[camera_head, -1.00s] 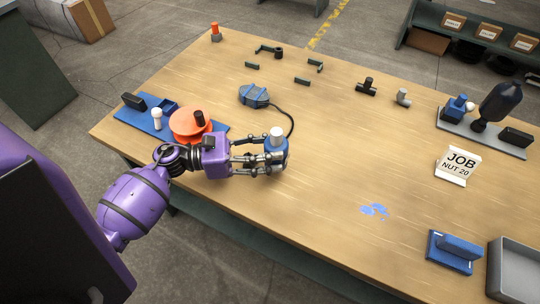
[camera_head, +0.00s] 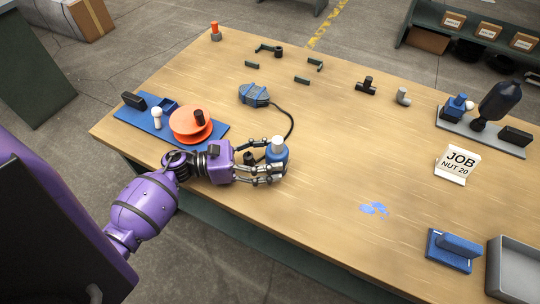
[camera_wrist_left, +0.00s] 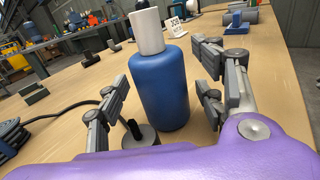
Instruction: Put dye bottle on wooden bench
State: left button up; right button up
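The dye bottle (camera_head: 277,154) is blue with a white cap and stands upright on the wooden bench (camera_head: 325,185), near its front edge. It also shows in the left wrist view (camera_wrist_left: 160,85), with its base on the wood as far as I can see. My left gripper (camera_head: 273,170) is around the bottle, its fingers on either side. My right gripper is not in view.
A small grey disc with a black stub (camera_wrist_left: 138,135) stands close before the bottle. A blue board (camera_head: 128,113) with an orange reel (camera_head: 190,123) is at left. A JOB sign (camera_head: 457,165) stands right; mid-bench is mostly clear.

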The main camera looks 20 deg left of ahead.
aim_at(246, 160)
pick_arm(q)
jog(key=shift+r, duration=0.25)
jog(key=v, duration=0.2)
jog(key=b+v, duration=0.1)
jog(key=v, duration=0.3)
jog(key=shift+s+a+f+b, duration=0.1)
jog(key=shift+f+b, duration=0.25)
jog(key=b+v, duration=0.1)
jog(key=v, duration=0.4)
jog(key=shift+a+r, duration=0.1)
jog(key=shift+r, duration=0.05)
jog(key=shift+s+a+r, duration=0.15)
jog(key=shift+a, duration=0.1)
